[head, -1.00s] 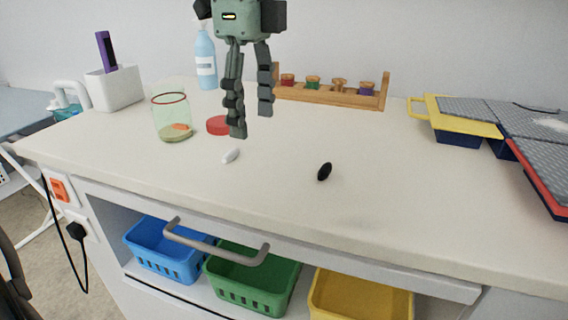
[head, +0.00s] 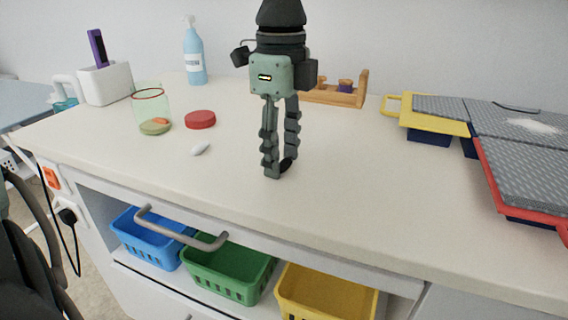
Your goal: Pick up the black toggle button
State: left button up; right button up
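The black toggle button (head: 287,164) is a small dark oval on the white countertop (head: 370,200), partly hidden by the fingers of my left gripper. My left gripper (head: 281,168) points down from above, with its fingertips low over the counter at the button. A gap shows between the two fingers, and the button shows in and behind that gap. I cannot tell whether the fingers touch it. My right gripper is not in view.
A white oval piece (head: 200,149), a red lid (head: 200,119) and a clear jar (head: 151,112) stand to the left. A wooden rack (head: 345,97) is behind. Yellow and red-edged trays (head: 437,119) are at the right. The counter's front middle is clear.

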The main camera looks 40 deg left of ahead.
pick_arm(q)
jog(key=c, duration=0.3)
